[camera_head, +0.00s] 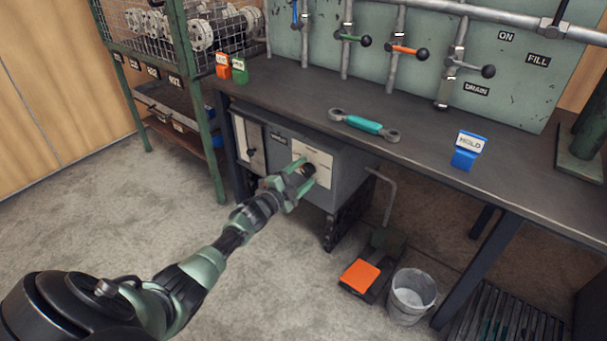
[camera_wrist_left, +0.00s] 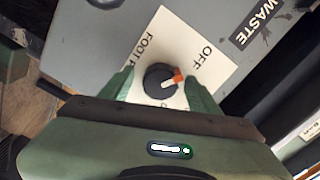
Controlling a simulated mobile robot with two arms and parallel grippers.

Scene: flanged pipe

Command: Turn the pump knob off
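The pump knob (camera_wrist_left: 160,82) is a round black dial with a white and orange pointer on a pale label plate (camera_wrist_left: 165,30). In the left wrist view its pointer faces right, below the printed word OFF; another label reads "FOOT P", and lettering below is mostly hidden. The knob (camera_head: 309,170) sits on the front of a grey box (camera_head: 352,178) under the bench. My left gripper (camera_head: 300,176) is at the plate, its green fingers apart on either side of the knob. In the left wrist view (camera_wrist_left: 160,92) a small gap shows beside it. My right gripper is not in view.
An orange foot pedal (camera_head: 360,275) and a grey bucket (camera_head: 411,295) stand on the floor right of the box. The bench top (camera_head: 300,92) overhangs it, holding a teal-handled wrench (camera_head: 362,124) and a blue HOLD sign (camera_head: 467,150).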

